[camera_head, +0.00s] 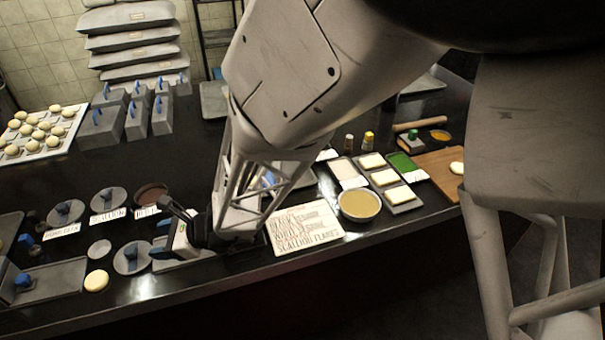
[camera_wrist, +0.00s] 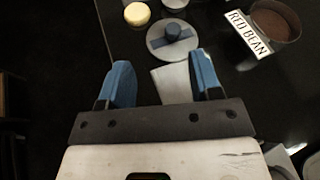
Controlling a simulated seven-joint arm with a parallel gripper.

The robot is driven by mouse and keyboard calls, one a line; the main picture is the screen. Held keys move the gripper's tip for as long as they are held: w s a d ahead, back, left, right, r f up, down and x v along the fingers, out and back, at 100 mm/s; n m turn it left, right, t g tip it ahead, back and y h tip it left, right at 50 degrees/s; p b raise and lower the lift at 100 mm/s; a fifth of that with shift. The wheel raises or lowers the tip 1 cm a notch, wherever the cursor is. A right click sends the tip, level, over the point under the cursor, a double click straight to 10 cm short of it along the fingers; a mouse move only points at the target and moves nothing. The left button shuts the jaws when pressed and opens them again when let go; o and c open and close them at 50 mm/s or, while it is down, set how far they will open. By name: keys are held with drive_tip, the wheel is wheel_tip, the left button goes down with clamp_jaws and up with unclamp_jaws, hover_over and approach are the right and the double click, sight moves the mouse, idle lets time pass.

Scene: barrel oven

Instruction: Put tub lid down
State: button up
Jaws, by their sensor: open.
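A round grey lid with a blue knob (camera_wrist: 172,35) lies flat on the dark counter just ahead of my gripper (camera_wrist: 163,78) in the wrist view. The same lid shows in the head view (camera_head: 127,264), left of my gripper (camera_head: 168,228). My blue fingers are apart, with no knob between them; the lid lies beyond the fingertips. A tub of red-brown filling (camera_head: 151,193) stands open behind the gripper; in the wrist view the tub (camera_wrist: 288,36) is at top right, beside a RED BEAN label (camera_wrist: 248,33).
Two more knobbed round lids (camera_head: 66,213) (camera_head: 109,200) sit at left. A pale dough ball (camera_head: 96,281) lies near the front edge. A grey flat piece (camera_wrist: 171,84) shows between my fingers. A lettered board (camera_head: 305,229) and tan-filled bowl (camera_head: 359,205) are right of the gripper.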

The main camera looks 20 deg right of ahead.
drive_tip(key=s+d+r+n+h, duration=0.4)
drive_tip(key=s+d+r+n, duration=0.2)
drive_tip(key=d, duration=0.4)
drive_tip(key=s+d+r+n+g+h, duration=0.1)
drive_tip(key=s+d+r+n+h, duration=0.3)
drive_tip(key=d, duration=0.7)
drive_tip(key=s+d+r+n+g+h, duration=0.1)
drive_tip(key=s+d+r+n+h, duration=0.4)
drive_tip(key=s+d+r+n, duration=0.3)
drive_tip(key=d+n, duration=0.2)
drive_tip(key=d, duration=0.1)
drive_tip(key=shift+r, duration=0.25)
